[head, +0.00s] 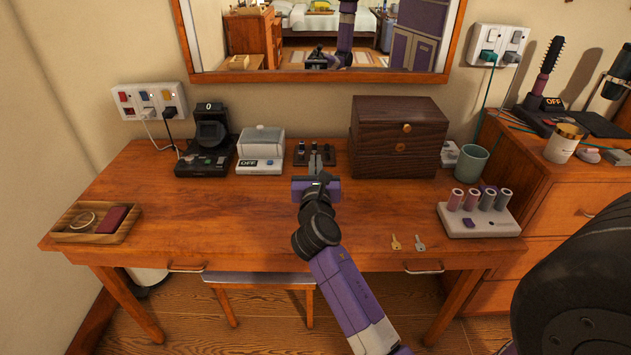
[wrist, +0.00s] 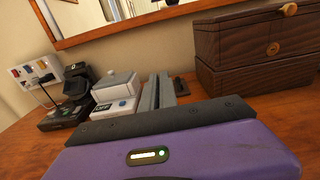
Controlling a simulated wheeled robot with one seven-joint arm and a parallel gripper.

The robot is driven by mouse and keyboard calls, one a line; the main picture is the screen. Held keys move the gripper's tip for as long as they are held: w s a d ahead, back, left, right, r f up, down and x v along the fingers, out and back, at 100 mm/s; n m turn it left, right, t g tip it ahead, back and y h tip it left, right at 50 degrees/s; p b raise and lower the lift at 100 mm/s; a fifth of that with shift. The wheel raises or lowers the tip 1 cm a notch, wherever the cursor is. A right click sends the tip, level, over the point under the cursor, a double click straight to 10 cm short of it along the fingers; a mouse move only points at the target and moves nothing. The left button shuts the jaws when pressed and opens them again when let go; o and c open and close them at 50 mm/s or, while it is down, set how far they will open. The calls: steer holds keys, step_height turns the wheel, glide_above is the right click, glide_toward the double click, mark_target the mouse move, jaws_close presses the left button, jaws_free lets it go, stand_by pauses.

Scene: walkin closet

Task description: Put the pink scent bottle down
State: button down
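My gripper (head: 315,160) reaches over the back middle of the desk, in front of a small dark rack (head: 329,158) with several small dark-topped items. Its grey fingers (wrist: 160,93) look close together in the wrist view, pointing away toward the wall. I cannot make out a pink scent bottle in either view. Anything between the fingertips is hidden or too small to tell. The wooden desk (head: 230,215) is below my gripper.
A dark wooden box (head: 385,150) stands right of my gripper. A white device with a lidded box (head: 261,148) and a black device (head: 207,150) stand left. A roller holder (head: 478,222), green cup (head: 470,163), two keys (head: 408,243) and wooden tray (head: 82,236) edge the clear front middle.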

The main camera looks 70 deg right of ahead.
step_height(320, 180, down, 4)
steer(key=shift+f+b, duration=0.1)
steer(key=shift+b, duration=0.75)
steer(key=c, duration=1.5)
jaws_free()
steer(key=shift+a, duration=0.1)
